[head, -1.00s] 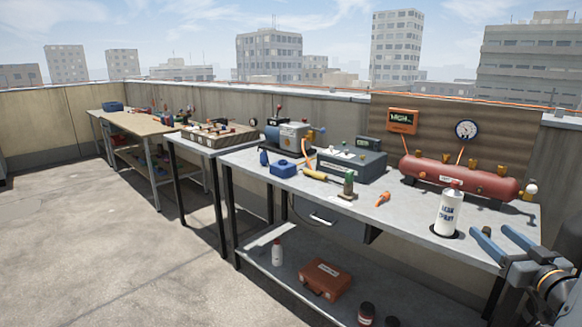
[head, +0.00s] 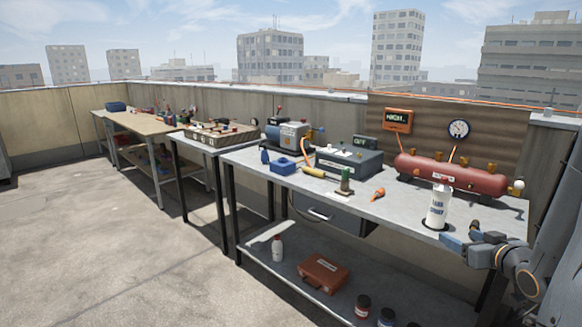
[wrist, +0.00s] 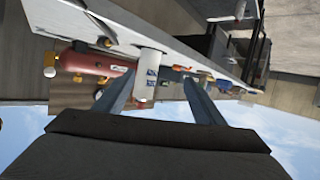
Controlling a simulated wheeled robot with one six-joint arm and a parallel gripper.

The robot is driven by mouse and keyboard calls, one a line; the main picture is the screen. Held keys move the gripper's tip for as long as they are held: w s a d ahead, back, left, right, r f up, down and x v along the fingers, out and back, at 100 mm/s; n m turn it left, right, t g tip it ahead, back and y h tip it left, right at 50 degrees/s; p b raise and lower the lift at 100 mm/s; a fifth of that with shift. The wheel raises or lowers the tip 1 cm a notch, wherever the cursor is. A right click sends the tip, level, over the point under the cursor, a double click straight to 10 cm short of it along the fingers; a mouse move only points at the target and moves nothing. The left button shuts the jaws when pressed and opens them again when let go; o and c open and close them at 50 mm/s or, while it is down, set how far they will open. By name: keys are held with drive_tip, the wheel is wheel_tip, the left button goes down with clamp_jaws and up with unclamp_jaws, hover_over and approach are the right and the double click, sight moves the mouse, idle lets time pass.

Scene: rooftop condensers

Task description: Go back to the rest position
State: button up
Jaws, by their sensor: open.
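My gripper (head: 464,239) is at the right end of the near workbench in the head view. Its blue-grey fingers also show in the wrist view (wrist: 158,100), spread apart with nothing held between them. The white leak spray bottle (head: 438,208) stands upright on the bench, just left of my gripper and apart from it as far as I can tell. The same bottle shows in the wrist view (wrist: 149,72), beyond the fingers. My arm comes in from the right edge of the head view.
A red case (head: 323,273) and bottles stand on the lower shelf. The concrete floor at left is clear.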

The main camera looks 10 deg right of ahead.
drive_tip(key=w+a+f+g, duration=0.1)
drive_tip(key=a+g, duration=0.3)
drive_tip(key=a, duration=0.3)
drive_tip(key=s+a+g+y+p, duration=0.1)
drive_tip(key=s+a+g, duration=0.4)
drive_tip(key=s+a, duration=0.4)
drive_tip(key=s+a+r+g+y+p, duration=0.1)
drive_tip(key=s+a+g, duration=0.4)
drive_tip(key=s+a, duration=0.5)
drive_tip(key=a, duration=0.6)
drive_tip(key=shift+s+a+r+n, duration=0.2)
drive_tip(key=shift+a+r+n, duration=0.05)
drive_tip(key=shift+a+n, duration=0.1)
